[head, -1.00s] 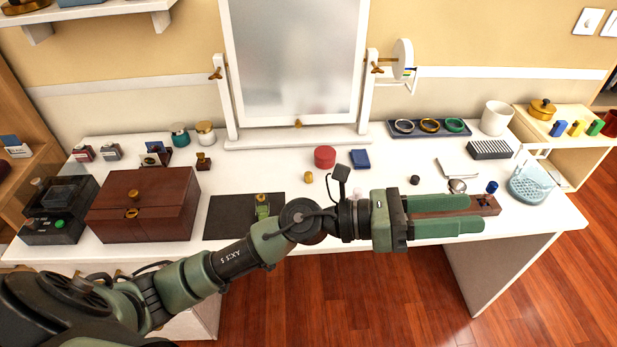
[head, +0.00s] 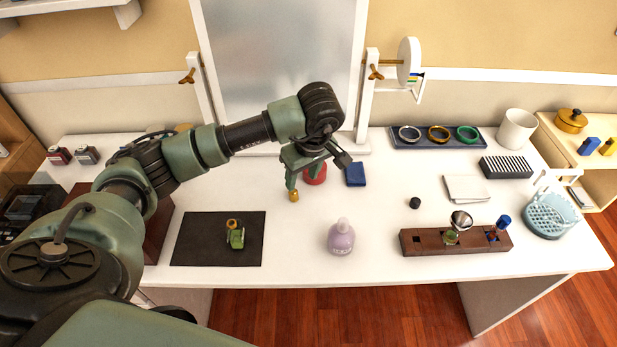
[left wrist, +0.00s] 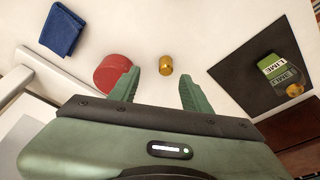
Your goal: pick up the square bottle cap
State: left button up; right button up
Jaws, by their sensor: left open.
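A small gold cap (head: 294,196) stands on the white dressing table; it also shows in the left wrist view (left wrist: 166,65), ahead of and between the fingertips. Whether it is square is too small to tell. My left gripper (head: 305,176) points down over the table, open and empty, its fingers (left wrist: 159,77) apart on either side of the cap's line. A small black cap (head: 414,203) stands farther right. My right gripper is not in view.
A red round box (head: 316,176) sits close by my left gripper, with a folded blue cloth (head: 355,175) to its right. A lilac bottle (head: 341,238) stands near the front. A wooden rack (head: 415,243) is at the right. The mirror (head: 285,65) rises behind.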

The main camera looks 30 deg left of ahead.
aim_at(294, 192)
pick_arm(q)
jog(key=f, duration=0.1)
jog(key=a+f, duration=0.1)
jog(key=s+f+p, duration=0.1)
jog(key=shift+a, duration=0.3)
jog(key=x, duration=0.3)
jog(key=shift+w, duration=0.25)
jog(key=shift+a+f, duration=0.15)
jog(key=shift+f, duration=0.2)
jog(key=c, duration=0.9)
grip_shut()
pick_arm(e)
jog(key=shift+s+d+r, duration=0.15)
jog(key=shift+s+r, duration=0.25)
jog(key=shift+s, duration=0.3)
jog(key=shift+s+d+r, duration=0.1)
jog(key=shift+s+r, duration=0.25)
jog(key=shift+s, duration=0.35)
